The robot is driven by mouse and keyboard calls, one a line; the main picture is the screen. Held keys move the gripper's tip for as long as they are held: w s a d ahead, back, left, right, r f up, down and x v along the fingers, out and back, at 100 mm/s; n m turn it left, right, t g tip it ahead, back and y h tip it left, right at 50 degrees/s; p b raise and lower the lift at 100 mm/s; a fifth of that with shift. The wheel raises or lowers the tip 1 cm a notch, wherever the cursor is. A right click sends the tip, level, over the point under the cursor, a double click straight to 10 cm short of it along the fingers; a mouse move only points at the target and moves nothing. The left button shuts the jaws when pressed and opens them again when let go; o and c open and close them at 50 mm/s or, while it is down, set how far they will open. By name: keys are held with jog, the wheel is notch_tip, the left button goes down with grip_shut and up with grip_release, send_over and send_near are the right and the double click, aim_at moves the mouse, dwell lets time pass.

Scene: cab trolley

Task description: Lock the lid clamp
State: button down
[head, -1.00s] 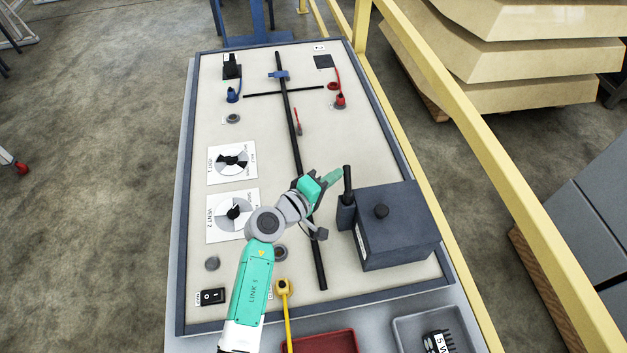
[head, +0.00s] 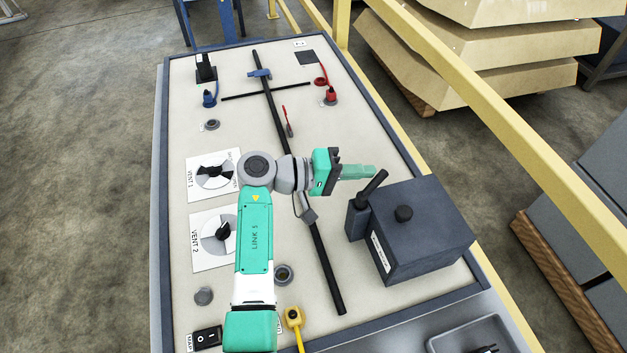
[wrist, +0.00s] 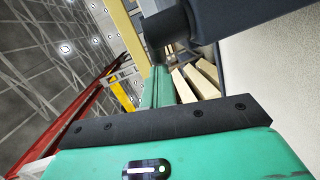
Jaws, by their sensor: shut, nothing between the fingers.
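The lid clamp has a block (head: 357,220) at the box's left side and a black lever (head: 373,187) that leans up and to the right. My gripper (head: 372,172) is shut and empty, its green fingers pointing right, just beyond the lever's upper end. In the wrist view the shut fingers (wrist: 158,90) lie beside the dark lever (wrist: 165,32); I cannot tell whether they touch. The clamp's catch is not clear.
A yellow rail (head: 490,125) runs along the panel's right side. A long black bar (head: 325,260) lies under my arm. Two vent dials, including the lower one (head: 222,232), are at left. A grey tray (head: 440,345) is at the front right.

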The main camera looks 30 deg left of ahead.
jog(key=shift+w+d+p, duration=0.15)
jog(key=shift+d+p, duration=0.25)
jog(key=shift+d, duration=0.1)
jog(key=shift+w+d+p, duration=0.15)
jog(key=shift+d+p, duration=0.25)
jog(key=shift+d, duration=0.3)
dwell(1.1)
jog(key=a+r+b, duration=0.1)
jog(key=a+r, duration=0.1)
jog(key=a, duration=1.1)
jog(key=shift+s, duration=0.25)
jog(key=shift+r, duration=0.1)
